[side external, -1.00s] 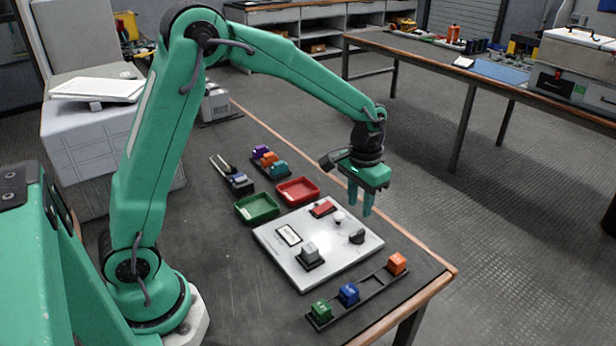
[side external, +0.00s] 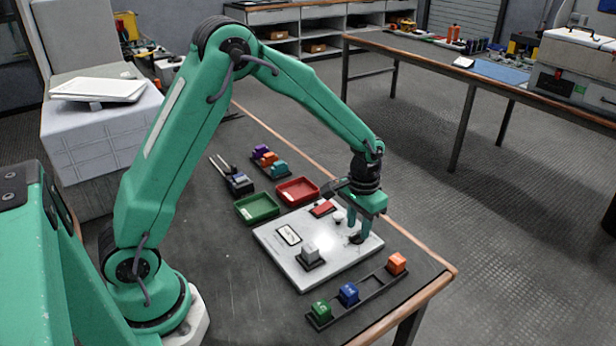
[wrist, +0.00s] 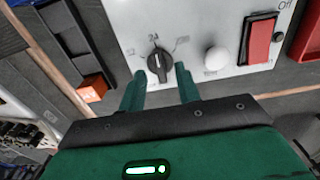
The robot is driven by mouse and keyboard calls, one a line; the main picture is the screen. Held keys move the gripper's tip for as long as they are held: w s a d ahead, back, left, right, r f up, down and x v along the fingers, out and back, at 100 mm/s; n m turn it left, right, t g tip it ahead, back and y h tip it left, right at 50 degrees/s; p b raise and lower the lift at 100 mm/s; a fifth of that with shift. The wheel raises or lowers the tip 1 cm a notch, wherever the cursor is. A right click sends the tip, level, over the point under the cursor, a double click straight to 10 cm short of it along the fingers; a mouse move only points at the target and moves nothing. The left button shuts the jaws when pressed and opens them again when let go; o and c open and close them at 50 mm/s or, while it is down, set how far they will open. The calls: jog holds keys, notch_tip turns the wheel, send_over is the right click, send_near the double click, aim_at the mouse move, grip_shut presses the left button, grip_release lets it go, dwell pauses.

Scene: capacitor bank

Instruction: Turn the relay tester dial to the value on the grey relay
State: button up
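The black tester dial (wrist: 159,66) is on the white relay tester panel (wrist: 200,15). Its pale mark appears to point up toward a label that looks like "24". My gripper (wrist: 160,70) is open, with one fingertip on each side of the dial. I cannot tell if the fingers touch it. In the side view my gripper (side external: 359,232) is low over the right part of the panel, partly covering the dial. The grey relay (side external: 310,252) sits upright in a black socket on the panel's near side. Its value is too small to read.
A red switch (wrist: 260,40) and a white round lamp (wrist: 217,59) are right of the dial in the wrist view. A rack holds green, blue and orange relays (side external: 397,263) at the front. Green (side external: 240,210) and red (side external: 281,197) trays stand behind the panel.

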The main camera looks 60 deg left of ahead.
jog(key=shift+f, duration=0.75)
jog(key=shift+c, duration=0.2)
grip_shut()
jog(key=shift+m, duration=0.3)
jog(key=m, duration=1.1)
jog(key=shift+m, duration=0.3)
